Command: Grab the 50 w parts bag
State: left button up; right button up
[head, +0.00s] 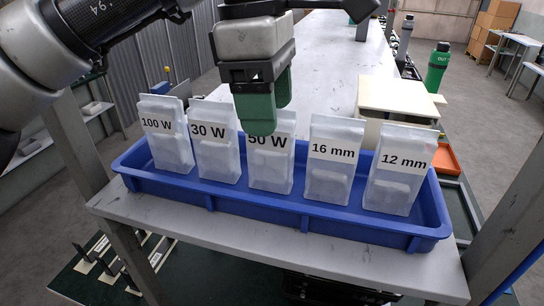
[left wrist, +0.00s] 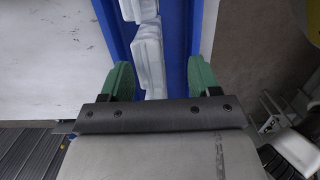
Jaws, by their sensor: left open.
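The 50 W parts bag (head: 270,172) is a whitish bag standing upright in the middle of a long blue tray (head: 290,208). My left gripper (head: 268,115) is open, with green fingers pointing down, in front of and over the top of this bag in the head view. A finger covers part of its label. In the left wrist view, the two green fingers (left wrist: 160,80) are spread wide, with pale bags (left wrist: 148,50) in the tray between them. I cannot tell if the fingers touch the bag. My right gripper does not show.
In the same tray stand the 100 W bag (head: 167,145), 30 W bag (head: 215,155), 16 mm bag (head: 332,165) and 12 mm bag (head: 397,172). The tray rests on a grey table (head: 330,75). A cream board (head: 398,97) lies behind it.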

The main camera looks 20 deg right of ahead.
aim_at(271, 154)
pick_arm(q)
jog(key=shift+w+f, duration=0.25)
jog(key=shift+f, duration=0.1)
jog(key=f, duration=0.1)
jog(key=f+p, duration=0.2)
jog(key=shift+w+d+f, duration=0.35)
jog(key=shift+s+f+p, duration=0.1)
jog(key=shift+f+p, duration=0.25)
jog(key=shift+f, duration=0.2)
jog(key=shift+c, duration=1)
jog(key=shift+d, duration=0.1)
jog(key=c, duration=0.7)
jog(key=shift+c, duration=0.7)
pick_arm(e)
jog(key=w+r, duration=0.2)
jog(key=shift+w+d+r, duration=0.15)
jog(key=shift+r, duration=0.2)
